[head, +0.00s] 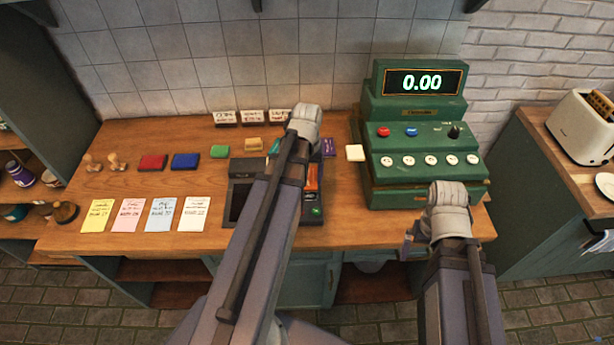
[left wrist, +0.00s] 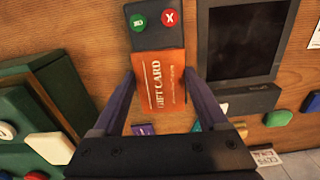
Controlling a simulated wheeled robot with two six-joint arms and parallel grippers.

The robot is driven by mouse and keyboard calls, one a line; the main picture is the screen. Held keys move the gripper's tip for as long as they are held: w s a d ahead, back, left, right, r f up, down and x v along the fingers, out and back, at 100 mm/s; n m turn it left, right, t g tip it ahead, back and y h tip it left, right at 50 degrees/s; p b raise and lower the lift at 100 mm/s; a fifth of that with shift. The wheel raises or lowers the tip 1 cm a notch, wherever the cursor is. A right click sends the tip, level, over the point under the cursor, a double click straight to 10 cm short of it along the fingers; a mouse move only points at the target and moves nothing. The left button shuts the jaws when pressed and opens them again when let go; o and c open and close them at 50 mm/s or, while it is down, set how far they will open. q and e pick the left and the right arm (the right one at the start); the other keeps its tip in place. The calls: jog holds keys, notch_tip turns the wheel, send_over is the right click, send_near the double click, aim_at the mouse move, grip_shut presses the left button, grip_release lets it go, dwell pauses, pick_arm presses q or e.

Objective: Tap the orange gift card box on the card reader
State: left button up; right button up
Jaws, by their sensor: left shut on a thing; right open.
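The orange gift card box (left wrist: 160,80) is between the two fingers of my left gripper (left wrist: 160,76), which is shut on it. Its printed face shows in the left wrist view, and a strip of it (head: 311,180) shows beside my left arm in the head view. The dark card reader (head: 238,203) has a screen and a keypad side with green and red buttons (left wrist: 153,18). The box overlaps the keypad side in the left wrist view; I cannot tell whether they touch. My left arm hides part of the reader. My right gripper (head: 408,243) is open near the counter's front edge.
A green cash register (head: 420,135) reading 0.00 stands right of the reader. Coloured blocks, stamps and several paper notes (head: 131,213) lie to the left. A purple item (head: 328,147) and a cream block (head: 355,152) lie near the reader. Small signs stand behind.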

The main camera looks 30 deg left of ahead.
aim_at(307, 184)
pick_arm(q)
jog(key=shift+r+p, duration=2.3)
jog(key=shift+r, duration=0.3)
jog(key=shift+f, duration=0.1)
notch_tip(307, 184, down, 9)
jog(key=b, duration=0.9)
jog(key=shift+r, duration=0.25)
